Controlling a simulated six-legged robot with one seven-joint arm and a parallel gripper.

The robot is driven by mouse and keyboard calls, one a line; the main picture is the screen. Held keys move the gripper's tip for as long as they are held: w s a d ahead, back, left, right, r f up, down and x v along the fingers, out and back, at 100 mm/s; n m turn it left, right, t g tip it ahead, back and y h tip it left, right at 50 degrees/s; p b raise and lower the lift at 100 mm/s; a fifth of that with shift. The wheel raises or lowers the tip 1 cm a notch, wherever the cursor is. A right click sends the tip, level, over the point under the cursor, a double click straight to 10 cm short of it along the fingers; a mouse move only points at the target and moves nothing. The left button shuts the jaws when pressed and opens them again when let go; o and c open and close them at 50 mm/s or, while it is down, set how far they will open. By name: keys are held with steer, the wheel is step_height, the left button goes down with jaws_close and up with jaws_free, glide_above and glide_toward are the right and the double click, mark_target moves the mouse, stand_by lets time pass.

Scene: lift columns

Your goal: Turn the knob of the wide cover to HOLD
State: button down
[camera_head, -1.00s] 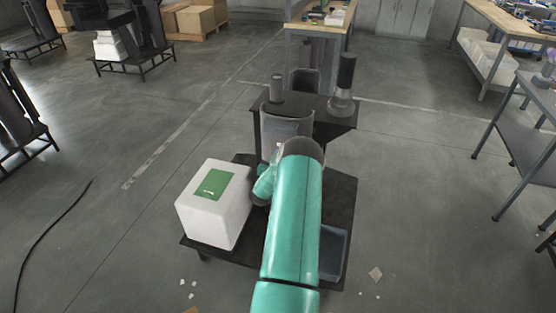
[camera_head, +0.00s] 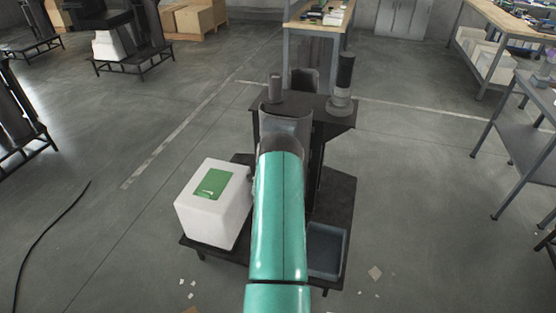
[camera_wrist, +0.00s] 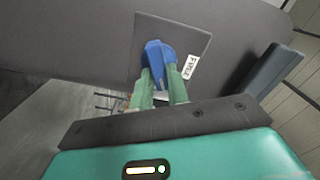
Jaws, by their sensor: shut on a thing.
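In the wrist view, a blue knob (camera_wrist: 157,58) sits in front of a square grey plate (camera_wrist: 190,32) on a broad dark grey cover (camera_wrist: 85,35). My gripper (camera_wrist: 163,78) is shut on the blue knob, with its green fingers on either side. A small white label (camera_wrist: 191,66) with dark letters, perhaps FREE, is just right of the knob. No HOLD label is legible. In the head view, my arm hides the gripper and knob; a grey curved cover (camera_head: 287,128) shows beyond it on the dark column stand.
A white box (camera_head: 213,215) with a green label stands on the stand's low base, left of my arm. A dark tray (camera_head: 327,250) lies to its right. A cylinder (camera_head: 343,85) stands on the upper shelf. The floor on both sides is mostly clear.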

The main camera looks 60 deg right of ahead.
steer(key=m, duration=0.5)
steer(key=shift+f, duration=0.1)
steer(key=shift+m, duration=0.3)
stand_by(0.4)
steer(key=c, duration=1.4)
jaws_free()
steer(key=shift+o, duration=0.2)
steer(key=s+a, duration=0.2)
steer(key=a, duration=1.1)
steer(key=shift+a, duration=0.3)
steer(key=shift+s, duration=0.1)
